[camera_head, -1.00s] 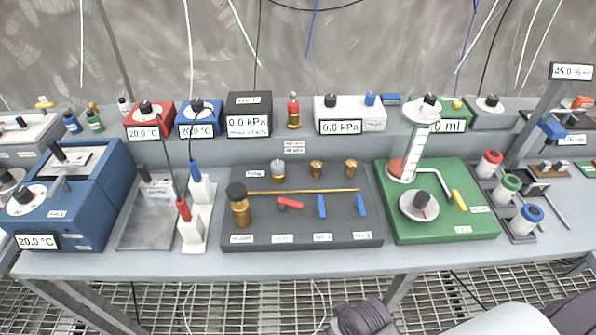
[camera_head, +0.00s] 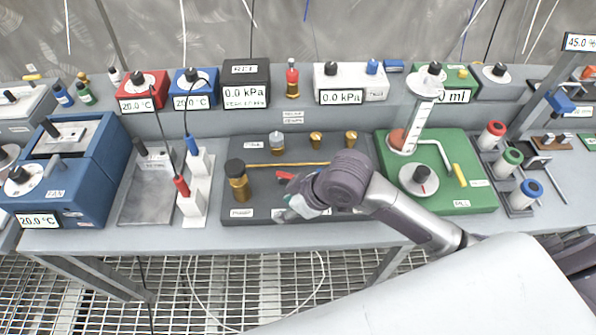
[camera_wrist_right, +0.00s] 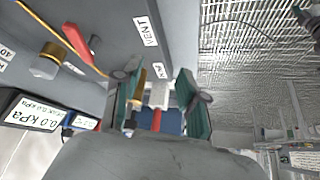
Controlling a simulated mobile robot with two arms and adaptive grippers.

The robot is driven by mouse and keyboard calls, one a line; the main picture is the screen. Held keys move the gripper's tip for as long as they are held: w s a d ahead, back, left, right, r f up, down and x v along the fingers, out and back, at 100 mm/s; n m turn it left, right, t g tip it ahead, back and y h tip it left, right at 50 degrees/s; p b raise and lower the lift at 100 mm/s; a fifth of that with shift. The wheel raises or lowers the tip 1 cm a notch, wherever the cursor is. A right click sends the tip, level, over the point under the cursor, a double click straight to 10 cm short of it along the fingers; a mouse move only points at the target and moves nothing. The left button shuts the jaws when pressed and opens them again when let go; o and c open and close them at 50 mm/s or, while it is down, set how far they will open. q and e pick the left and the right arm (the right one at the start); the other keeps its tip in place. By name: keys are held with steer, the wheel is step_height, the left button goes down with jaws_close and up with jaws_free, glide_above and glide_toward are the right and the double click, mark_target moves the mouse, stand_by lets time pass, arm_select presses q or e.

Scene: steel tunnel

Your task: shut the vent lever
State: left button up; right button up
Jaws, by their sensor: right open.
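The vent lever (camera_head: 284,176) has a red handle and sits on the dark grey panel (camera_head: 262,212). In the head view my right gripper (camera_head: 290,212) is low over the panel's front edge, just in front of the lever, and its arm hides part of the panel. In the right wrist view the red handle (camera_wrist_right: 77,40) lies left of the VENT label (camera_wrist_right: 147,31), outside the jaws. My right gripper (camera_wrist_right: 158,98) is open there, with no object held between its fingers. My left gripper is out of view.
A brass cylinder with a black cap (camera_head: 238,182) stands left of the lever. A thin brass pipe (camera_head: 290,164) runs behind it. The white stand with red and blue probes (camera_head: 196,185) is further left. A green station (camera_head: 462,200) is at right.

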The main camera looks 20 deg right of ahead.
steer(key=w+d+r+n+g+h, duration=0.1)
steer(key=w+d+r, duration=0.5)
steer(key=d+r, duration=0.4)
steer(key=p+x, duration=0.2)
steer(key=x, duration=1.2)
steer(key=shift+s+d, duration=0.1)
jaws_close()
